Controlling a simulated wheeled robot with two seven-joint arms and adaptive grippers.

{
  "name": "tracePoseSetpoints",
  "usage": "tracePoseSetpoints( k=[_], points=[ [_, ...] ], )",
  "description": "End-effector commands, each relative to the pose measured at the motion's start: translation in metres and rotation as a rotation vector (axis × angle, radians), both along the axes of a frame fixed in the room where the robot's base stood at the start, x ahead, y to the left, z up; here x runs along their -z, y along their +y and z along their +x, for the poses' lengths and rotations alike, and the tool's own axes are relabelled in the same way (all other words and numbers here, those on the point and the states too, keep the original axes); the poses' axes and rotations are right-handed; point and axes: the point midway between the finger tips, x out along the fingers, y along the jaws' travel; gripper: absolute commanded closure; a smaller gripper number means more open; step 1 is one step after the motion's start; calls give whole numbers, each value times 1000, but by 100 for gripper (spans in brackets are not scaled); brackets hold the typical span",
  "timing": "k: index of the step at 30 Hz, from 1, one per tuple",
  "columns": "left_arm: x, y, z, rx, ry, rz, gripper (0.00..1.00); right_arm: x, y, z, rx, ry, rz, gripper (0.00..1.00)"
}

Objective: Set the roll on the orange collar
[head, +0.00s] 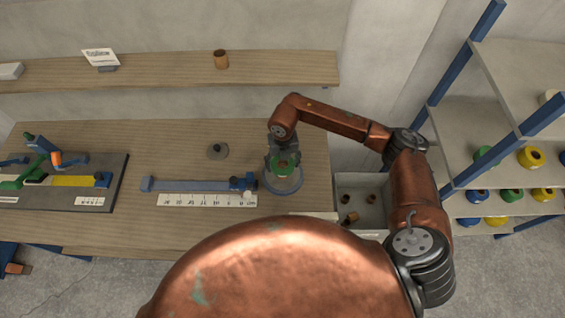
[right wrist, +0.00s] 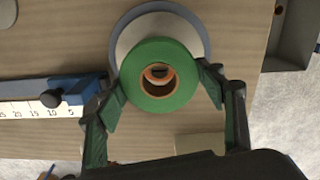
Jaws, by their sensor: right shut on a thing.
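A green tape roll (right wrist: 183,77) with a brown core is between the fingers of my right gripper (right wrist: 163,90), which is shut on its sides. In the head view the roll (head: 284,168) is under my right gripper (head: 283,161), over a round pale disc with a blue-grey rim (right wrist: 202,32). I cannot tell whether the roll touches the disc. An orange collar (head: 57,158) shows on the blue and green fixture (head: 40,147) at the left of the table, far from this gripper. My left gripper is not in view.
A blue bar with a white ruler (head: 205,200) lies left of the disc. A grey round piece (head: 217,151) lies behind it. A grey bin (head: 371,216) holding brown cores is at the right. A rack (head: 462,150) holds several coloured rolls. A brown core (head: 221,59) stands on the shelf.

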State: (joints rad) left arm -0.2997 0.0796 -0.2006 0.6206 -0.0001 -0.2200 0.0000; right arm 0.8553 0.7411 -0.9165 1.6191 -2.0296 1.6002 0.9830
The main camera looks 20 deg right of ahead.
Motion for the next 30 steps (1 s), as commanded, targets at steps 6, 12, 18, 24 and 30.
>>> tracePoseSetpoints(
  k=[6,12,18,24,30],
  points=[
    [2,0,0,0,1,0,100,1,0,0,0,0,0,62],
    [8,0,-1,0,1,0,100,8,-1,0,0,0,-1,62],
    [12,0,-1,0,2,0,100,13,-1,0,0,0,-1,62],
    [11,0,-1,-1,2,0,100,12,-1,0,0,0,-1,29],
    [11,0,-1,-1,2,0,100,12,-1,0,0,0,-1,19]
  ],
)
